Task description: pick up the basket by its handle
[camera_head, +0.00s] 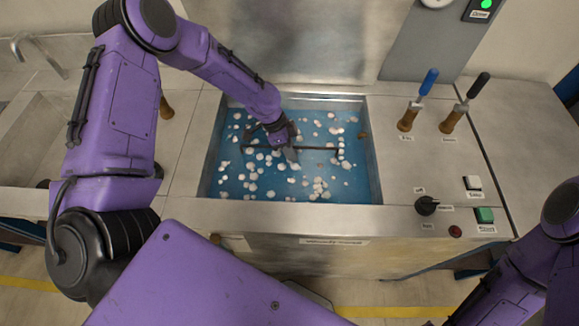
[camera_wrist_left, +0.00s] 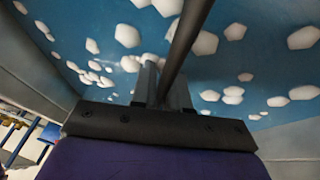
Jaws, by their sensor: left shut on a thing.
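The basket's handle is a thin dark bar (camera_head: 318,149) lying across the tank of blue liquid with floating white pieces. The basket's body cannot be made out under the liquid. My left gripper (camera_head: 290,153) reaches down into the middle of the tank and is shut on the handle. In the left wrist view the dark handle bar (camera_wrist_left: 186,45) runs up the picture from between the grey fingers (camera_wrist_left: 160,85). My right gripper is out of view; only part of its arm shows at the lower right.
The tank's steel rim (camera_head: 300,216) surrounds the liquid. To its right are a blue lever (camera_head: 428,82), a black lever (camera_head: 478,85), a black knob (camera_head: 426,205), a white button (camera_head: 472,182) and a green button (camera_head: 484,215). A sink (camera_head: 35,140) is at the left.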

